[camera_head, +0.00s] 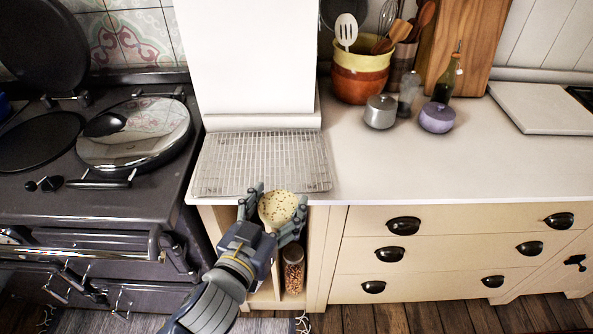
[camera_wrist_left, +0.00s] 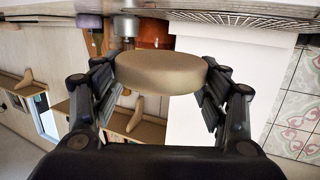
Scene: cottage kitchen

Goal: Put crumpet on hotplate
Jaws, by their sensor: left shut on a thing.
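The crumpet (camera_head: 278,209) is round and pale tan with dark specks on its face. My left gripper (camera_head: 276,214) is shut on it, a finger on either side, near the front edge of the counter by the wire rack. In the left wrist view the crumpet (camera_wrist_left: 160,72) sits between the two fingers. The range cooker at the left has one hotplate (camera_head: 40,142), dark and round, under a raised lid (camera_head: 42,45). A second, shiny domed lid (camera_head: 135,132) is down, so what lies under it is hidden. My right gripper is not in view.
An empty wire rack (camera_head: 262,163) lies on the counter (camera_head: 400,165) beside the cooker. A utensil pot (camera_head: 360,75), a silver jar (camera_head: 380,112), a purple pot (camera_head: 437,117) and a bottle (camera_head: 446,80) stand further back. The counter's front right is clear.

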